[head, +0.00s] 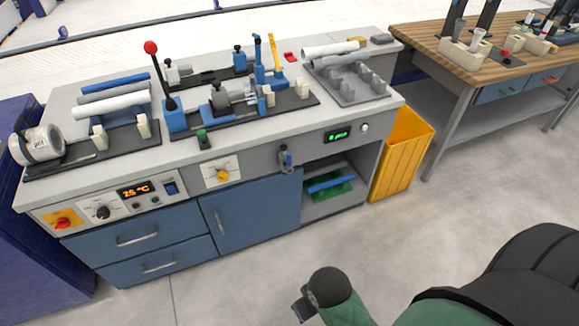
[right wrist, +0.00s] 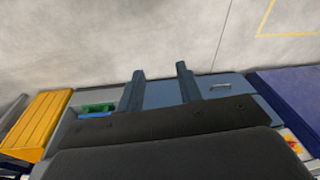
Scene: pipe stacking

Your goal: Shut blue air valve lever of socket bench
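The grey-topped bench (head: 190,150) stands ahead in the head view. A small grey-blue lever-like fitting (head: 285,158) sits on its front panel, left of a green-lit display (head: 338,135). A blue upright lever (head: 258,50) stands on the bench-top machine beside a yellow one (head: 272,52). I cannot tell for sure which is the air valve lever, or its setting. My right arm comes in at bottom right, apart from the bench. My right gripper (right wrist: 162,74) shows two separated fingers with nothing between them in the right wrist view. My left gripper is not seen.
A yellow bin (head: 403,152) stands at the bench's right end. A wooden-topped table (head: 455,62) is at upper right. White pipes (head: 110,106) and a red-knobbed lever (head: 151,48) are on the bench. The floor (head: 440,215) in front is clear.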

